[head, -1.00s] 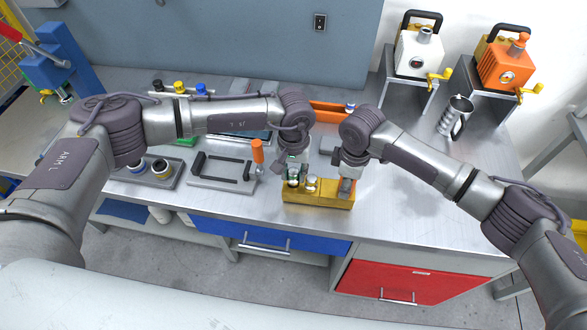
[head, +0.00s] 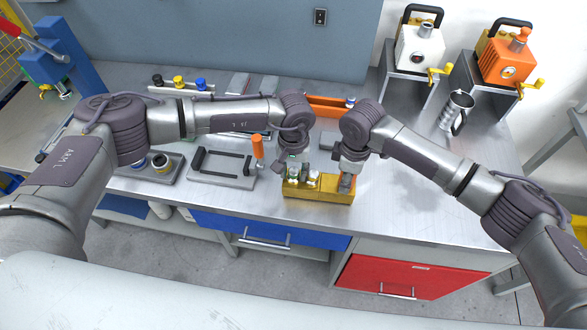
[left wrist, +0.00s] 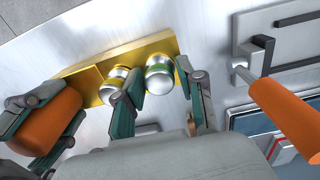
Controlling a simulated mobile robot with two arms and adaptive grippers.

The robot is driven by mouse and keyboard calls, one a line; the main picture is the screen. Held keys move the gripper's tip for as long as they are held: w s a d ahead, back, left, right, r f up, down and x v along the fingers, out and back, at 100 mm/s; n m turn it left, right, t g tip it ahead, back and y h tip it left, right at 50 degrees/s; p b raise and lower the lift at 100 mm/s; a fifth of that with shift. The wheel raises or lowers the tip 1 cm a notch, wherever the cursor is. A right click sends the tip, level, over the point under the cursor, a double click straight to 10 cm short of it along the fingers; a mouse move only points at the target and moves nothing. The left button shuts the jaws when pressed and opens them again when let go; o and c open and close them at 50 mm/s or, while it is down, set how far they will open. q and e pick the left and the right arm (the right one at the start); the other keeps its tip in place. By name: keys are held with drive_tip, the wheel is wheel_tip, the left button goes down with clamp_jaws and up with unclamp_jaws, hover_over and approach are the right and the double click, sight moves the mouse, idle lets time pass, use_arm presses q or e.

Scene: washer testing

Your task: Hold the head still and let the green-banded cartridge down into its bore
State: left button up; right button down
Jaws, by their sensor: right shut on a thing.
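The brass-yellow head (head: 322,192) lies near the front edge of the bench. In the left wrist view two silver cartridges stand upright in it. The green-banded cartridge (left wrist: 160,77) is towards the right end there, and the other banded cartridge (left wrist: 118,76) is beside it. How deep each sits is hidden. My left gripper (left wrist: 160,72) is open, its fingers apart either side of the green-banded cartridge; in the head view it is above the head's left end. My right gripper (head: 346,184) is shut on the head's right end.
A dark tray with small parts (head: 150,170) is further left. An orange bin (head: 328,106) stands behind. The bench at right is clear up to a metal mug (head: 456,110).

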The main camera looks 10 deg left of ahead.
sight(293, 171)
use_arm(q)
drive_tip(key=shift+o, duration=1.4)
drive_tip(key=shift+d, duration=0.1)
use_arm(e)
drive_tip(key=shift+a, duration=0.1)
use_arm(q)
drive_tip(key=shift+r, duration=0.15)
wheel_tip(293, 171, up, 12)
drive_tip(key=shift+f, duration=0.2)
drive_tip(key=shift+a, duration=0.2)
use_arm(e)
drive_tip(key=c, duration=0.5)
unclamp_jaws()
drive_tip(key=shift+c, duration=0.2)
